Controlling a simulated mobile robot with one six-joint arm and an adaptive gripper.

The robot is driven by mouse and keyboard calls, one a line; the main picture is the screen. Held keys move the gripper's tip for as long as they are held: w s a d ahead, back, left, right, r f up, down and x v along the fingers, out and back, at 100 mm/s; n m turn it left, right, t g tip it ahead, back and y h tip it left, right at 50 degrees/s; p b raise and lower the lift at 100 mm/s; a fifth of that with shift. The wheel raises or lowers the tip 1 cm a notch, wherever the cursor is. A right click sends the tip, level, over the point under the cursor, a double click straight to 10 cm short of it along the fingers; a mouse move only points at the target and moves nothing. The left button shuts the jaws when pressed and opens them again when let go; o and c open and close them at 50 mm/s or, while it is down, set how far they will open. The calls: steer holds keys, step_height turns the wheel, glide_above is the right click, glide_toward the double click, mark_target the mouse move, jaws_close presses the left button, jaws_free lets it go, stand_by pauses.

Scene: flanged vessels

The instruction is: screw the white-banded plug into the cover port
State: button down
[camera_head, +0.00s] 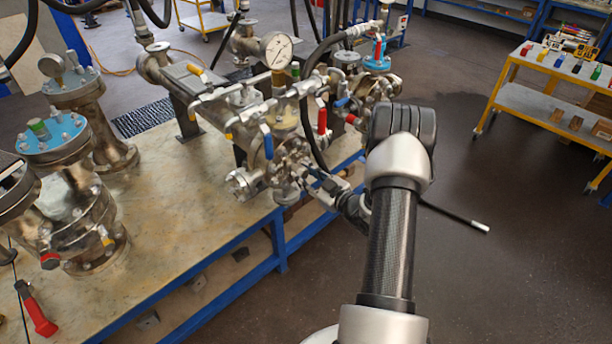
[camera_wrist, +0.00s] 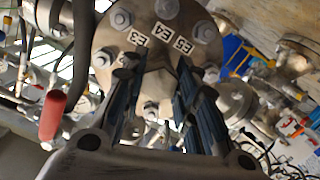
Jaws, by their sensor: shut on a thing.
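In the wrist view a round grey steel flange cover (camera_wrist: 190,22) with bolts around its rim and labels E3, E4 and E5 fills the top middle. The two dark fingers of my gripper (camera_wrist: 158,95) reach towards it from below, one on each side. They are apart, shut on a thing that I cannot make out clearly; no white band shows. The port itself cannot be picked out. In the head view my gripper (camera_head: 322,186) is at the right side of the valve-covered vessel assembly, partly hidden by fittings and my arm.
Valve handles crowd the assembly: a blue one (camera_head: 268,142) and a red one (camera_head: 322,117). A pressure gauge (camera_head: 277,49) stands above. Flanged vessels (camera_head: 72,215) stand at the left of the bench (camera_head: 190,235).

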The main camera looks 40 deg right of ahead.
steer(key=c, duration=1.2)
jaws_free()
steer(key=shift+s, duration=0.1)
steer(key=s, duration=0.4)
steer(key=s+r, duration=0.1)
steer(key=s, duration=0.6)
steer(key=shift+s+d+r, duration=0.25)
steer(key=shift+s, duration=0.15)
